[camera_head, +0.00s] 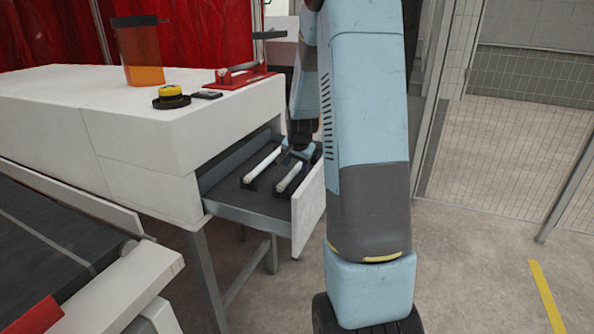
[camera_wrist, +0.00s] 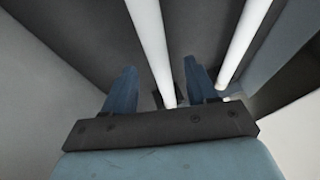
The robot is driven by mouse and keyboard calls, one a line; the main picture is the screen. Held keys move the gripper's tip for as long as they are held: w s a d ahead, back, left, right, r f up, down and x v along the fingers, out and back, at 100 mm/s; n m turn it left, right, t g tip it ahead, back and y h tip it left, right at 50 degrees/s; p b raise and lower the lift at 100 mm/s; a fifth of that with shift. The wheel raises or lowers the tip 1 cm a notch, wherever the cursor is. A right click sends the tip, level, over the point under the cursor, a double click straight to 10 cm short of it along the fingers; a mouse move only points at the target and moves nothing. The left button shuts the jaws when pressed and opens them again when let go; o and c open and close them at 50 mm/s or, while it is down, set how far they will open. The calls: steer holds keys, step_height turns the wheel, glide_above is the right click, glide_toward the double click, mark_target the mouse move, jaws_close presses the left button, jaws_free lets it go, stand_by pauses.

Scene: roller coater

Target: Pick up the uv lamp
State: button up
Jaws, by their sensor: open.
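Two white tube-shaped lamps lie side by side in an open drawer (camera_head: 240,214) of the white cabinet. The left lamp (camera_head: 263,164) and the right lamp (camera_head: 290,177) rest on dark holders. In the wrist view the first lamp (camera_wrist: 150,45) runs between my two blue fingers, and the second lamp (camera_wrist: 241,45) passes just right of the right finger. My gripper (camera_wrist: 158,78) is open and points down into the drawer. I cannot tell how far the fingertips are above the drawer floor. In the head view my gripper (camera_head: 300,150) is small at the drawer's far end, partly behind my arm.
The cabinet top (camera_head: 80,85) holds an orange container (camera_head: 142,55), a yellow-and-black roll (camera_head: 171,97), a small dark item (camera_head: 207,94) and a red-based device (camera_head: 240,78). The drawer front (camera_head: 309,208) stands close to my arm. A dark conveyor (camera_head: 40,235) lies at the left.

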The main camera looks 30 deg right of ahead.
steer(key=shift+x, duration=1)
jaws_close()
